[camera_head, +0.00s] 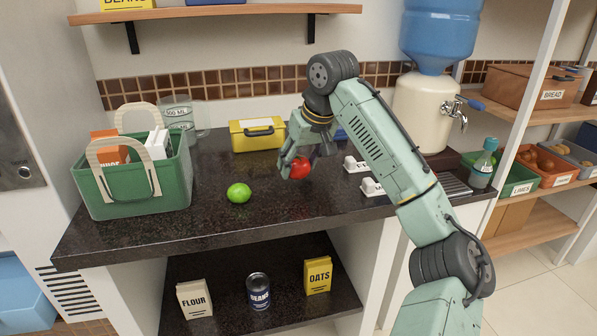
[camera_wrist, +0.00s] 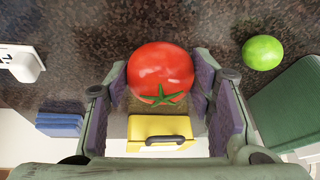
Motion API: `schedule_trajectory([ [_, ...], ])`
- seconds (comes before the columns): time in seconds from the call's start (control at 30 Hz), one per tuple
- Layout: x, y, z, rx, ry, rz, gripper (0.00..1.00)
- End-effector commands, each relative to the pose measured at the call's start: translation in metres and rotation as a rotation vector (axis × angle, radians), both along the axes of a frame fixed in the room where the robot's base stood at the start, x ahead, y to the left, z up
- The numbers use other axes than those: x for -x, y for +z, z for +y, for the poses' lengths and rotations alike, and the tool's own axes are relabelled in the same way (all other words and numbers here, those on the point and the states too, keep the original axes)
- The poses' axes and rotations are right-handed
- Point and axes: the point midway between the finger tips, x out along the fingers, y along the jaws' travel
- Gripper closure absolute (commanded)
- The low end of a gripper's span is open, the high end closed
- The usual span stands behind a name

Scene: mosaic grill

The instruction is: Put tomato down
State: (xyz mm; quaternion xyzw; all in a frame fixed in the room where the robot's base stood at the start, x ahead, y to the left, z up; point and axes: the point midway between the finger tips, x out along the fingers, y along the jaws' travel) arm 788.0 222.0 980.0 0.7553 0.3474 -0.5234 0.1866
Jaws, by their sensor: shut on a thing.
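A red tomato (camera_head: 300,168) is held in my gripper (camera_head: 297,165) over the dark countertop (camera_head: 215,228), near its middle. In the wrist view the tomato (camera_wrist: 160,74) sits between the two purple-lined fingers of my gripper (camera_wrist: 163,95), with its green stem end toward the palm. The fingers are shut on it. The tomato is close to the counter surface; I cannot tell whether it touches it.
A green lime (camera_head: 239,193) lies left of the tomato. A green basket (camera_head: 133,180) stands at the left. A yellow box (camera_head: 258,135) is behind, and white switch-like pieces (camera_head: 372,187) lie to the right. The front middle of the counter is clear.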

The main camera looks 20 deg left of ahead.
Motion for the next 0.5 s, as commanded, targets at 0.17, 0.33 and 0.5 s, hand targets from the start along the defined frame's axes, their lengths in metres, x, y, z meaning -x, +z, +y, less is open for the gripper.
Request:
schedule_trajectory([
  [0.17, 0.001, -0.027, 0.0, 0.001, -0.001, 0.002, 0.81],
  [0.33, 0.001, -0.035, 0.001, 0.0, 0.0, 0.0, 0.81],
  [0.5, 0.002, -0.035, 0.001, -0.001, 0.0, 0.001, 0.81],
])
